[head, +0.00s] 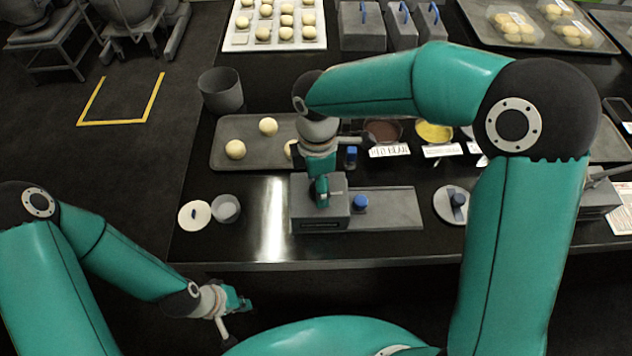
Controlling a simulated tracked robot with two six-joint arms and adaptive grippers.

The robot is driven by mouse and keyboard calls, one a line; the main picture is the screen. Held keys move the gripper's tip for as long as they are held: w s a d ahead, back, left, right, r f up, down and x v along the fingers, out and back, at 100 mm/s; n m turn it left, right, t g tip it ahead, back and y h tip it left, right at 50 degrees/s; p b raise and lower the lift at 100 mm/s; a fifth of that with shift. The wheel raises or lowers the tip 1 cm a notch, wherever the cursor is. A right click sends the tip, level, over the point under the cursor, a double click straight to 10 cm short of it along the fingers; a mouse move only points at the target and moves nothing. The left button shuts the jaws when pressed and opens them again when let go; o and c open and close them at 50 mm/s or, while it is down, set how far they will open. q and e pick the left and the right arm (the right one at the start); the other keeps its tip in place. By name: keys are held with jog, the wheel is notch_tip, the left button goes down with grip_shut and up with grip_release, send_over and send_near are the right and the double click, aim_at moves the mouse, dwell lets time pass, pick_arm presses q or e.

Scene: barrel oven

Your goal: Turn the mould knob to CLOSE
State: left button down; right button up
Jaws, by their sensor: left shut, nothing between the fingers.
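A grey box-shaped device (333,222), which looks like the mould, stands near the table's front edge with a flat grey plate (395,208) to its right. A blue knob (360,202) shows at the box's right side. No CLOSE marking can be read. My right gripper (321,192) points down over the top of the box and hides part of it. I cannot tell whether its fingers touch the box or hold anything. My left gripper (243,303) is shut and empty, low in front of the table, well apart from the device.
Behind the device lies a tray (222,160) with dough balls. A grey bucket (221,92), a small cup (226,208) and a white lid (194,215) stand at the left. Labelled bowls, one with yellow filling (434,132), stand behind. A round disc (453,204) lies to the right.

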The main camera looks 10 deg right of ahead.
jog(key=shift+f, duration=0.1)
jog(key=c, duration=1)
jog(key=shift+a, duration=0.25)
jog(key=shift+c, duration=0.5)
jog(key=shift+d, duration=0.2)
